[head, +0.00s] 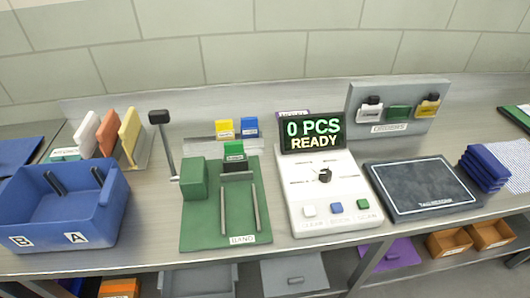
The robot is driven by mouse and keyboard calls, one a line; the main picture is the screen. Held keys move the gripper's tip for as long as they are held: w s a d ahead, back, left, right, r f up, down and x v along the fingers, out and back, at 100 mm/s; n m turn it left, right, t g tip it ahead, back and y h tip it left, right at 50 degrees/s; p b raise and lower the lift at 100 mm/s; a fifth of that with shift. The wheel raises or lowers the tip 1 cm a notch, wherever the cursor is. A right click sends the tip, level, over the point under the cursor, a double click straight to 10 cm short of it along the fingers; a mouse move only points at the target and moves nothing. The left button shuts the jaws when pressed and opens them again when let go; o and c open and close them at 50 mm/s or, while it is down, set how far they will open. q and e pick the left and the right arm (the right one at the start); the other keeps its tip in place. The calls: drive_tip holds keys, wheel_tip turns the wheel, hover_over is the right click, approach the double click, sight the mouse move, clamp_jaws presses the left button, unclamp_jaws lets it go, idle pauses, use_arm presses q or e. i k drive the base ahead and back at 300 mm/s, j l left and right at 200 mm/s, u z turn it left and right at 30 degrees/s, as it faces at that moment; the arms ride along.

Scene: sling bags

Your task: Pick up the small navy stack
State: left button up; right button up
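A small navy stack (485,170) of folded pieces sits on the bench at the right, just right of the dark tally pad. A white stack (516,160) lies right beside it, cut by the picture's right edge. A flatter, wider blue piece (18,153) lies at the far left edge, partly out of view. Neither of my grippers shows in the head view.
A counter with a screen reading "0 PCS READY" (313,134) stands mid-bench, left of the tally pad (425,188). A green press with a lever (210,232) and a blue divided bin (112,205) stand further left. A grey rack (355,98) stands behind. Orange bins (447,243) sit below the bench.

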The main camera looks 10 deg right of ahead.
sight(486, 171)
drive_tip(key=z, duration=1.85)
drive_tip(key=i+l+u, duration=0.1)
drive_tip(key=u, duration=0.25)
drive_tip(key=l+u, duration=0.1)
drive_tip(key=u, duration=0.25)
drive_tip(key=i+l+u, duration=0.1)
drive_tip(key=u, duration=0.25)
drive_tip(key=i+l+u, duration=0.1)
drive_tip(key=l+u, duration=0.3)
drive_tip(key=l, duration=0.65)
drive_tip(key=l+u, duration=0.4)
drive_tip(key=l, duration=0.65)
